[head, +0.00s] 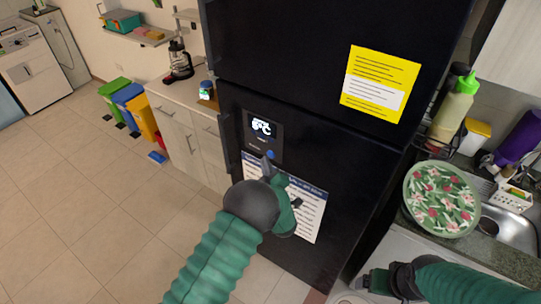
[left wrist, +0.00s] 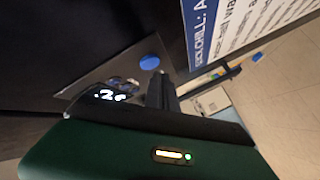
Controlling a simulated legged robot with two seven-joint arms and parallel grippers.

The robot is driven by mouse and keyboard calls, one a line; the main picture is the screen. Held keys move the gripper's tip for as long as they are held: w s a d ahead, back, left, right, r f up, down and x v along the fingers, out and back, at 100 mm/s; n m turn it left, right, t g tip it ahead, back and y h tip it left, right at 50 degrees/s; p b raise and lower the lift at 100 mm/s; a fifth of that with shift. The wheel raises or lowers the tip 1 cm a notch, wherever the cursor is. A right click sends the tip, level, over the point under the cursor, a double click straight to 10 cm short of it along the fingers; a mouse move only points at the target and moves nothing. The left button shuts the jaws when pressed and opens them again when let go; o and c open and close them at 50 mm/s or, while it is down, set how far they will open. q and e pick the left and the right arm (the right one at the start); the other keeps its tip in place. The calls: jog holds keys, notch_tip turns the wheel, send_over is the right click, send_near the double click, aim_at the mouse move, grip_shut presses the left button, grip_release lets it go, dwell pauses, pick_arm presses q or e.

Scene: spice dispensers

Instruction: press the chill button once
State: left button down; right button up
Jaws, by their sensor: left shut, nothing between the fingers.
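The black fridge (head: 300,115) has a control panel (head: 262,137) on its door with a lit display (head: 262,127). A round blue button (head: 270,154) sits at the panel's lower edge. My left gripper (head: 266,166) is shut and empty, its tips just below the button. In the left wrist view the blue button (left wrist: 149,62) is just beyond the dark fingertips (left wrist: 160,79); I cannot tell if they touch. A white sheet (head: 305,205) with a blue "QUICK CHILL" header hangs below the panel, partly hidden by my left arm. My right gripper (head: 368,284) is low at right, its jaws unclear.
A yellow note (head: 380,83) is on the upper door. A floral plate (head: 441,198) and a sink (head: 510,228) are at right.

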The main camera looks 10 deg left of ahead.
dwell(0.3)
pick_arm(q)
jog(key=shift+w+d+r+b, duration=0.1)
jog(key=shift+w+b, duration=0.25)
jog(key=shift+w+d+b, duration=0.15)
jog(key=shift+w+b, duration=0.2)
jog(key=shift+b, duration=0.05)
dwell(0.7)
jog(key=shift+s, duration=0.1)
jog(key=shift+s+a, duration=0.25)
jog(key=shift+s, duration=0.4)
jog(key=shift+s, duration=0.1)
jog(key=s, duration=0.1)
jog(key=s+a, duration=0.1)
jog(key=s, duration=0.1)
jog(key=s+p, duration=0.1)
jog(key=shift+s+a, duration=0.25)
jog(key=shift+a, duration=0.15)
jog(key=shift+w, duration=0.1)
dwell(0.3)
